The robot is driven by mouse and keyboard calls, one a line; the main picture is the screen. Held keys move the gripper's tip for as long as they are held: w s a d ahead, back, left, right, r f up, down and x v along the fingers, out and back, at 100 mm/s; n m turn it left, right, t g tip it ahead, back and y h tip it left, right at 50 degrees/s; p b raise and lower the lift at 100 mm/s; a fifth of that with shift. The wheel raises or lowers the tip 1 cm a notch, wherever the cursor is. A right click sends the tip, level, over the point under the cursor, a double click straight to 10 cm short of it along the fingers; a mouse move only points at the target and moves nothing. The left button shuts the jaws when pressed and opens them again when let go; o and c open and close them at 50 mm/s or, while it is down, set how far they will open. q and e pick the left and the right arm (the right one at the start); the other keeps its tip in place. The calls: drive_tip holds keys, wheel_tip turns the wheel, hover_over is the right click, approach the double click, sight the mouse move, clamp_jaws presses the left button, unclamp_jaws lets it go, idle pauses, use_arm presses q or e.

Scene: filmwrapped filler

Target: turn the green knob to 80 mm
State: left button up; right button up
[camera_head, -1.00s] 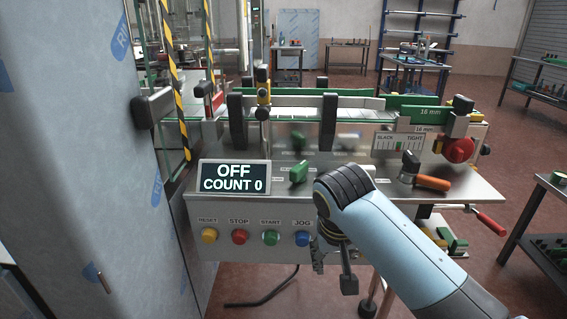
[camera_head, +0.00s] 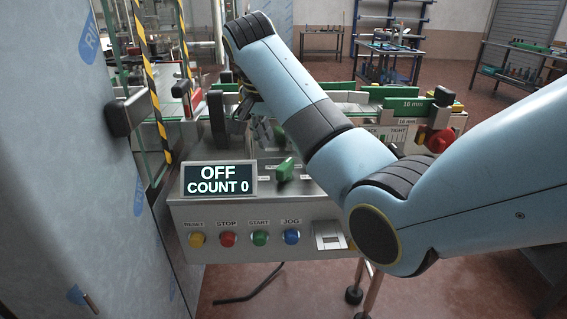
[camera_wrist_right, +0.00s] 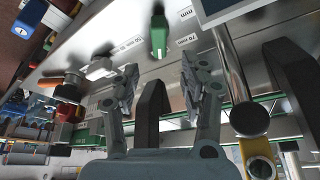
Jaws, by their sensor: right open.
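The green knob (camera_head: 286,170) stands on the machine's metal top panel, behind the OFF / COUNT 0 display. In the right wrist view the green knob (camera_wrist_right: 160,34) shows beyond the fingertips, with printed labels around it, among them 50 mm and 70 mm; the 80 mm mark is not clearly readable. My right gripper (camera_head: 243,108) is above the back of the panel, left of and beyond the knob, partly hidden by its wrist. In the right wrist view my right gripper (camera_wrist_right: 160,82) is open and empty, apart from the knob. My left gripper is not in view.
The display box (camera_head: 219,179) stands at the panel's front left, above a row of coloured buttons. Dark upright posts (camera_head: 218,122) and a rail are near the gripper. A red knob (camera_head: 439,140) is at the right. A tall wrapped cabinet (camera_head: 60,170) borders the left.

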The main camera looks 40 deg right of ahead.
sight(285, 164)
drive_tip(key=x, duration=0.9)
drive_tip(key=shift+f, duration=0.2)
clamp_jaws()
